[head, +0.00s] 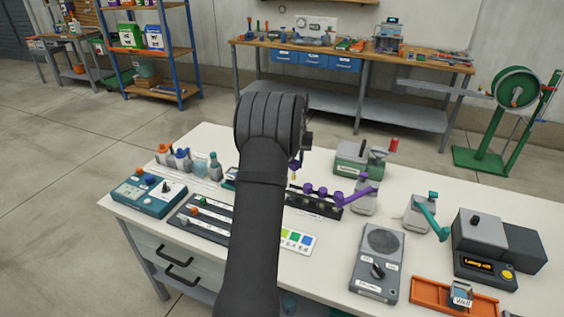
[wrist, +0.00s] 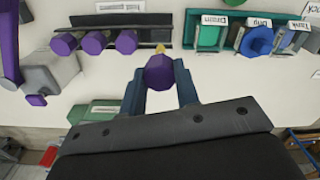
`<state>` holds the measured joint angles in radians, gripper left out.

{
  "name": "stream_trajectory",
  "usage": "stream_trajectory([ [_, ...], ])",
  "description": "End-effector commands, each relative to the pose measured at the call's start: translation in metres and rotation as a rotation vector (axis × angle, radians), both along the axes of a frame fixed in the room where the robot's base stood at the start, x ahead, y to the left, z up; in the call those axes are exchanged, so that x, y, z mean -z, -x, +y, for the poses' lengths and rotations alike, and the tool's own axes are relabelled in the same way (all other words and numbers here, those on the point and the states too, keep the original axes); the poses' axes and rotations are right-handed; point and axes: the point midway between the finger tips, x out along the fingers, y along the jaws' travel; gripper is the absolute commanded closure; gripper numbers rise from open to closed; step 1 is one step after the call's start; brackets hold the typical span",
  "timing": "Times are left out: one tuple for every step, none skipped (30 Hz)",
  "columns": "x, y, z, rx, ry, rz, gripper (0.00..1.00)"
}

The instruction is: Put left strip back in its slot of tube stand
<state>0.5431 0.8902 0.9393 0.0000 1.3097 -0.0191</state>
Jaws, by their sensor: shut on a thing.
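My gripper (wrist: 160,82) is shut on a purple-headed strip (wrist: 159,70) with a small yellow end. In the head view, the strip (head: 294,176) shows beside my arm, yellow end down, above the bench. The dark tube stand (wrist: 122,19) holds three purple-headed pieces in a row. The held strip is in line with the stand's right end in the wrist view, beside the row. In the head view, the stand (head: 317,212) is just right of my arm, and its left end is partly hidden. I cannot tell whether the strip touches the stand.
Labelled Drain (wrist: 206,36) and Drip (wrist: 257,41) holders are close to the stand. A grey device with a purple lever (head: 364,197) stands at the stand's right in the head view. A dark slotted panel (head: 203,217) and a colour card (head: 297,239) lie in front.

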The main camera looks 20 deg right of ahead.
Motion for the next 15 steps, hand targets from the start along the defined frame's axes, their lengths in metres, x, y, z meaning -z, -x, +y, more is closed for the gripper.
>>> stream_trajectory([
  [0.003, 0.0, 0.0, 0.0, -0.001, 0.001, 0.92],
  [0.005, 0.0, 0.001, 0.0, -0.001, 0.002, 0.92],
  [0.009, 0.0, 0.001, 0.0, -0.001, 0.001, 0.92],
  [0.011, 0.0, 0.001, -0.001, 0.0, 0.001, 0.92],
  [0.014, 0.0, 0.001, -0.001, 0.0, 0.0, 0.92],
  [0.019, 0.001, 0.001, -0.001, 0.0, 0.001, 0.92],
  [0.022, 0.001, 0.001, -0.001, 0.0, 0.001, 0.92],
  [0.025, 0.001, 0.001, -0.001, 0.0, 0.001, 0.92],
  [0.029, 0.001, 0.001, -0.001, 0.0, 0.001, 0.92],
  [0.032, 0.0, 0.001, -0.001, 0.0, 0.0, 0.92],
  [0.035, 0.0, 0.001, -0.001, 0.0, 0.0, 0.92],
  [0.038, 0.0, 0.001, -0.001, 0.0, 0.001, 0.92],
  [0.041, 0.0, 0.001, -0.001, 0.0, 0.001, 0.92],
  [0.044, 0.0, 0.001, -0.001, 0.0, 0.001, 0.92],
  [0.049, 0.0, 0.001, -0.001, 0.0, 0.001, 0.92],
])
